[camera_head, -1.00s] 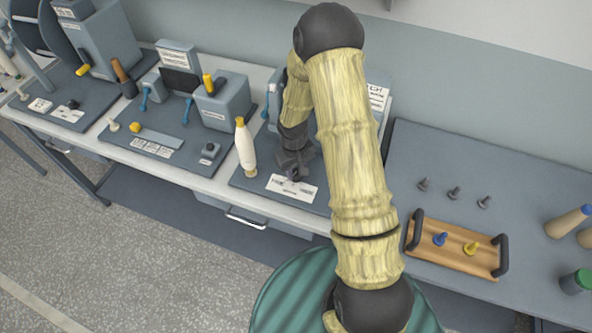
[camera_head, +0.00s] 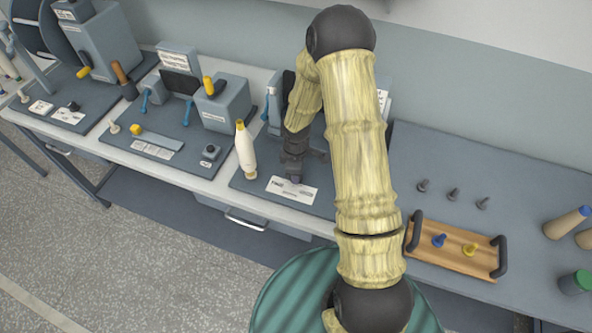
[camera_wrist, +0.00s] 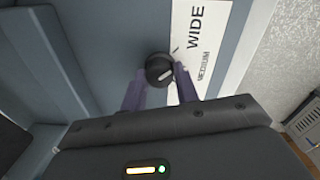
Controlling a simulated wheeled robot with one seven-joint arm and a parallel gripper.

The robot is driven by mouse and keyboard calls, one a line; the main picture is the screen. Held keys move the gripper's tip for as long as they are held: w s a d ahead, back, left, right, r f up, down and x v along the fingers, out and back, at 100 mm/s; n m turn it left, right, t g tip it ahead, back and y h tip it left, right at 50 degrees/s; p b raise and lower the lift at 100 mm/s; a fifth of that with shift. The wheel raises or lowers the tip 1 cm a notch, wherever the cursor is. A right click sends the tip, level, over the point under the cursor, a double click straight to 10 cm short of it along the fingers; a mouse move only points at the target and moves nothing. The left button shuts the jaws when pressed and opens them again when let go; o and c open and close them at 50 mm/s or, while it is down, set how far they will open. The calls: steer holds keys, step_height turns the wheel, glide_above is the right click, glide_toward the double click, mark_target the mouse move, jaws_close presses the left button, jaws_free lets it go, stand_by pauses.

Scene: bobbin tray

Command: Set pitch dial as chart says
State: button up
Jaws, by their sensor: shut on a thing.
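The pitch dial (camera_wrist: 159,68) is a round black knob with a white pointer mark, seen in the wrist view beside a white label strip (camera_wrist: 203,30). The strip reads WIDE and MEDIUM; the rest is hidden. The pointer slants toward the strip. My gripper (camera_wrist: 160,84) is shut on the dial, a finger on either side of its lower part. In the head view my gripper (camera_head: 294,174) is down at the label card (camera_head: 291,191), and hides the dial. A white printed sheet (camera_head: 383,101) shows partly behind my arm; its text is unreadable.
Other machine stations with levers (camera_head: 222,100) lie further left. On the right, a wooden tray (camera_head: 462,262) holds a blue and a yellow peg, with several grey pegs behind it.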

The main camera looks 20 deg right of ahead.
steer(key=shift+w+n, duration=0.1)
steer(key=shift+n, duration=0.8)
steer(key=o, duration=1)
steer(key=shift+r, duration=0.1)
steer(key=r, duration=1.1)
steer(key=s+r, duration=0.1)
steer(key=r, duration=0.5)
steer(key=shift+a+r, duration=0.1)
steer(key=shift+r, duration=0.05)
